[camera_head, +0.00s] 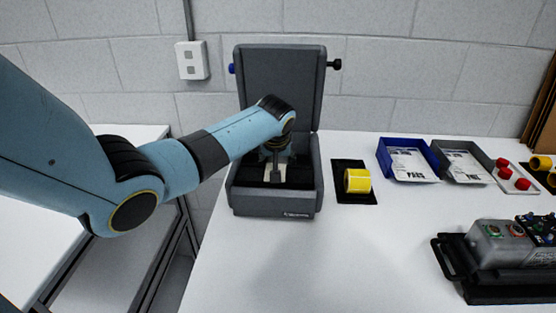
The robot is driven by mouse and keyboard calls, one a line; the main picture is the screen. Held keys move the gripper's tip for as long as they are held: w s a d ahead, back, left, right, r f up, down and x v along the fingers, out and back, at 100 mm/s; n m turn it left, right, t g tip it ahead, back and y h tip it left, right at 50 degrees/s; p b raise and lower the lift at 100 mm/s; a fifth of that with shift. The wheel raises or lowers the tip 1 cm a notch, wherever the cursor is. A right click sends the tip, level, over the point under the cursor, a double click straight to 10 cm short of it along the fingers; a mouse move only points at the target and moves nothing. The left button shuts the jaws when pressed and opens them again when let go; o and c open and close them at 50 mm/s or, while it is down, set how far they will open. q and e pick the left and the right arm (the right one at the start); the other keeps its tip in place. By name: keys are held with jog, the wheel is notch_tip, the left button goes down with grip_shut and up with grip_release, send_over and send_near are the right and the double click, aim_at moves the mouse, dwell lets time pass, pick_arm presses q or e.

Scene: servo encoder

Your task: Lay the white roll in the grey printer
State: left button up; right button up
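The grey printer (312,179) stands on the white table with its lid raised upright at the back. My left arm comes in from the left and reaches over the printer. My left gripper (276,174) points down into the open bay, and its fingers are small and partly hidden by the arm. A pale, whitish piece (290,173) shows in the bay right beside the gripper; it may be the white roll, but its outline is mostly hidden. I cannot tell whether the fingers touch it. My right gripper is not in view.
A yellow roll (358,181) sits on a black mat (355,198) right of the printer. Blue (386,159) and grey (440,163) bins with papers stand farther right. A device with a black handle (446,259) is at front right. The table's front middle is clear.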

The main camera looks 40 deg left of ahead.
pick_arm(q)
jog(key=shift+r+p, duration=0.1)
jog(key=shift+p, duration=0.25)
dwell(0.4)
jog(key=o, duration=1.3)
jog(key=shift+s, duration=0.15)
jog(key=v, duration=1.2)
